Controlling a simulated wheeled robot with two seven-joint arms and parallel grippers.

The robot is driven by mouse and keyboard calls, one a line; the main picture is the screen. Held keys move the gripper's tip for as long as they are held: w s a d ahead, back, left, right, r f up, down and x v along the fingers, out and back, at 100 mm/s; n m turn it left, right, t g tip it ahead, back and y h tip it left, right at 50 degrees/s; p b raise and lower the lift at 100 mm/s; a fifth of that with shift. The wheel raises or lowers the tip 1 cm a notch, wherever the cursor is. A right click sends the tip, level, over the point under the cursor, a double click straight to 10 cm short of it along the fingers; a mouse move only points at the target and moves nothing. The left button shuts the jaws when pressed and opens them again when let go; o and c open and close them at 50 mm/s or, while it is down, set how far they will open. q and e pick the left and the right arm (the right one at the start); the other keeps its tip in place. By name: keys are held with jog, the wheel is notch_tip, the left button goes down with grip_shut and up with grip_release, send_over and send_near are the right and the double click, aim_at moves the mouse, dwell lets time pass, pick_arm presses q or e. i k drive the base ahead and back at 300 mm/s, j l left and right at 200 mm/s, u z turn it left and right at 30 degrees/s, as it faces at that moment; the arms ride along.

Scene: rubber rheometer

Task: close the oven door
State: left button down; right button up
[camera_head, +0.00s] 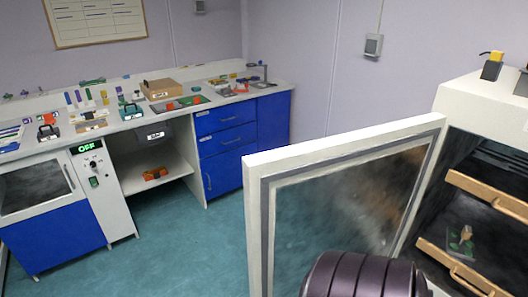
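The oven (461,103) stands at the right, a pale cabinet with a dark interior, partly cut off by the picture edge. Its door (254,215) stands wide open, swung out to the left. The door has a pale frame, a grey inner border and a dark, glassy panel. A dark, ribbed part of my arm is at the bottom, in front of the door's lower edge. I cannot tell whether it touches the door. Neither of my grippers shows. The hand end of that arm is out of view or hidden.
Wooden-edged shelves (485,195) are inside the oven, with a small green item (461,241) on the lower one. A long counter (140,120) with many small items and blue cabinets (228,143) runs along the back left. The teal floor (180,245) before it is clear.

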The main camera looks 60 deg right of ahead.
aim_at(358, 190)
jog(key=i+j+z, duration=0.15)
jog(key=i, duration=0.3)
jog(key=i+j+z, duration=0.15)
jog(key=i, duration=0.3)
jog(key=i+z, duration=0.15)
jog(key=z, duration=0.3)
jog(key=i+z, duration=0.2)
jog(key=z, duration=0.3)
jog(key=i+z, duration=0.15)
jog(key=z, duration=0.3)
jog(key=i+j+z, duration=0.15)
jog(key=z, duration=0.3)
jog(key=i+z, duration=0.15)
jog(key=z, duration=0.3)
jog(key=i+z, duration=0.2)
jog(key=z, duration=0.25)
jog(key=i+z, duration=0.15)
jog(key=z, duration=0.3)
jog(key=i+j+z, duration=0.1)
jog(key=z, duration=0.35)
jog(key=i+j+z, duration=0.15)
jog(key=z, duration=0.3)
jog(key=i+j+z, duration=0.1)
jog(key=j+z, duration=0.15)
jog(key=z, duration=0.2)
